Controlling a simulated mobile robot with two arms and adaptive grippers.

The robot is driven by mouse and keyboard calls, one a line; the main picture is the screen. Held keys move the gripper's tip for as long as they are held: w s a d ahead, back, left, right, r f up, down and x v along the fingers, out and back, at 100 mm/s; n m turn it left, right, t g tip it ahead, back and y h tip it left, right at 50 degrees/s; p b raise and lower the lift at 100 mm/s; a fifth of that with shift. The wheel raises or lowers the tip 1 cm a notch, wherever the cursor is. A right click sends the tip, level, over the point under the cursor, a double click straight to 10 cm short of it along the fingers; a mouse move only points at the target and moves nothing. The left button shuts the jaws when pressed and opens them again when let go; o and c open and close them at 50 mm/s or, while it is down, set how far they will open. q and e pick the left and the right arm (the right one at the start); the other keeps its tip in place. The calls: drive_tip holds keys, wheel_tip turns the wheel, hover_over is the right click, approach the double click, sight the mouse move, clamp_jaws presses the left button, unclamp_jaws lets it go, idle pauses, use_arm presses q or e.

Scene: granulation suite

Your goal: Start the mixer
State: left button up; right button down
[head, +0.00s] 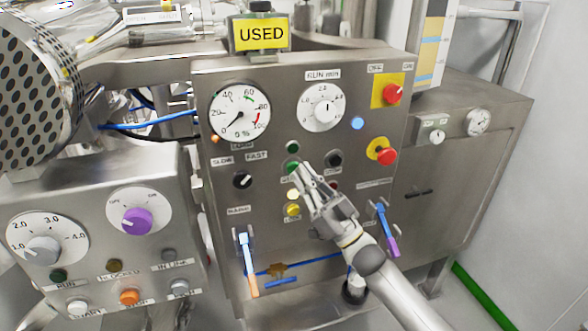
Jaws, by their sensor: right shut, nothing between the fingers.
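The mixer's steel control panel (225,165) stands in the middle of the head view. My right gripper (305,178) comes in from the lower right and is shut and empty. Its fingertips are right beside a green button (292,167) at the panel's middle; I cannot tell whether they touch it. A smaller green lamp or button (293,147) sits above. A pale button (293,194) and a yellow button (292,210) are below, partly beside the fingers. A black button (334,159) is to the right. The gripper hides some labels. My left gripper is out of view.
The panel also carries a percent gauge (239,111), a run-minutes dial (323,108), a SLOW/FAST knob (242,180), a red switch (392,94) and a red mushroom button (386,156). Levers (247,262) (386,228) stick out below. A second panel (90,195) stands left.

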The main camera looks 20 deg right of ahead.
drive_tip(key=shift+w, duration=0.2)
idle(0.7)
drive_tip(key=shift+w, duration=0.25)
